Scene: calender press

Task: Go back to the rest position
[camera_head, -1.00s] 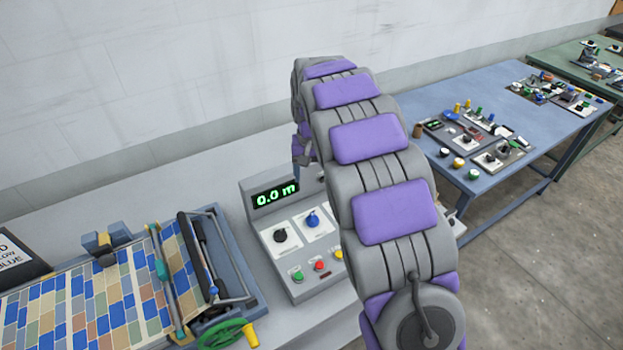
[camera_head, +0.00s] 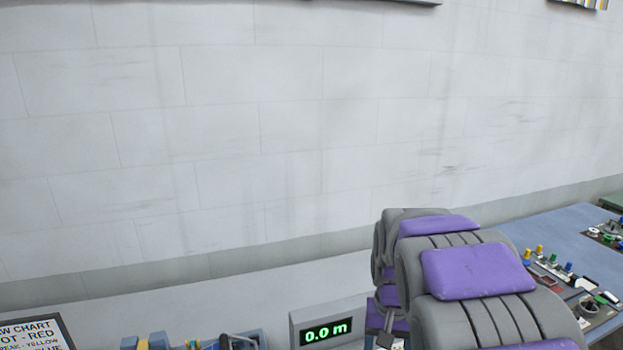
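My arm, grey with purple pads, reaches in from the bottom right over the bench. Its far end is at the lower middle right, where a small dark part that may be my gripper (camera_head: 386,340) shows at the bottom edge. Its fingers cannot be made out. The control box display (camera_head: 326,333) reads 0.0 m in green, just left of the arm; the rest of the box is below the picture. Only the top of the press (camera_head: 240,340) shows at the bottom edge.
A pale block wall (camera_head: 220,130) fills most of the view. A chart sign (camera_head: 35,333) stands at the bottom left. The blue table (camera_head: 560,235) at the right holds several knobs and panels (camera_head: 550,275). The grey bench top (camera_head: 180,305) is bare along the wall.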

